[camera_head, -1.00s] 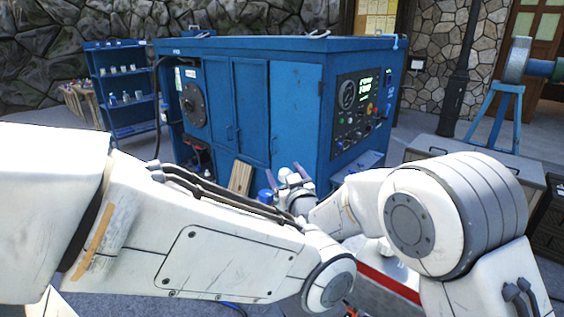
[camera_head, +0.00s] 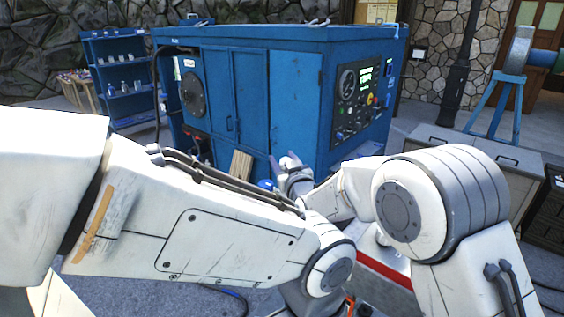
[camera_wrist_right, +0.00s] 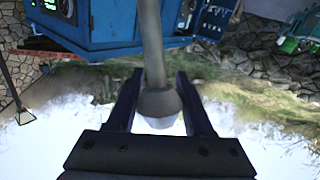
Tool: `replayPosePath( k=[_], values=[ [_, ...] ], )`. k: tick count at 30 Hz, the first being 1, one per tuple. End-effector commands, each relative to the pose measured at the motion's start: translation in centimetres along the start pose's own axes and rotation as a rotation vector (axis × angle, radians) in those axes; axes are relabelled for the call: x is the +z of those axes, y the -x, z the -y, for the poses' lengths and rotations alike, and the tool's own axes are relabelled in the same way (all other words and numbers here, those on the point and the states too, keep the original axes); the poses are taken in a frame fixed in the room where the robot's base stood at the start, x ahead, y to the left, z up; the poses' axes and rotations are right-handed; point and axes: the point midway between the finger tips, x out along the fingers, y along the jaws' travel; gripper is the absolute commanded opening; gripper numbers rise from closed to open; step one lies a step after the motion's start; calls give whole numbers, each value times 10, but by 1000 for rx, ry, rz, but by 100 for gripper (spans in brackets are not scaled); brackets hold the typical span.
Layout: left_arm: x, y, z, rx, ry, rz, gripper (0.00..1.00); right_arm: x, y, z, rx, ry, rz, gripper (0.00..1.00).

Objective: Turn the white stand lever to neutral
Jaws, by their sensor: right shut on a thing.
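The lever (camera_wrist_right: 152,45) shows in the right wrist view as a pale grey-white rod with a flared knob at its lower end. It runs between the two dark fingers of my right gripper (camera_wrist_right: 158,85), which is shut on it near the knob. In the head view my right gripper (camera_head: 286,163) is small, in front of the blue cabinet's lower corner. The lever cannot be made out there, and its position marks are not visible. My left arm crosses the lower left of the head view; its gripper is not in sight.
The large blue cabinet (camera_head: 240,90) with a dark control panel (camera_head: 358,95) fills the middle. A blue shelf (camera_head: 122,75) stands at the left. A grey drawer unit (camera_head: 470,150) and a blue trestle (camera_head: 495,105) stand at the right. A wooden board (camera_head: 240,165) leans by the cabinet.

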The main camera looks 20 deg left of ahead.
Motion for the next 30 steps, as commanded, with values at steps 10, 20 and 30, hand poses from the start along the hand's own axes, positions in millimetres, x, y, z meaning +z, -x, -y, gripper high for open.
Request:
replayPosePath(
  k=[10, 20, 30],
  values=[
    [2, -42, 3, 0, 6, 1, 50, 4, -23, -35, -14, -150, 93, 0],
    [3, -50, 4, 0, 9, 0, 50, 3, -29, -46, -14, -148, 101, 0],
    [3, -49, 4, 0, 9, 0, 50, 4, -29, -46, -14, -147, 103, 80]
  ],
)
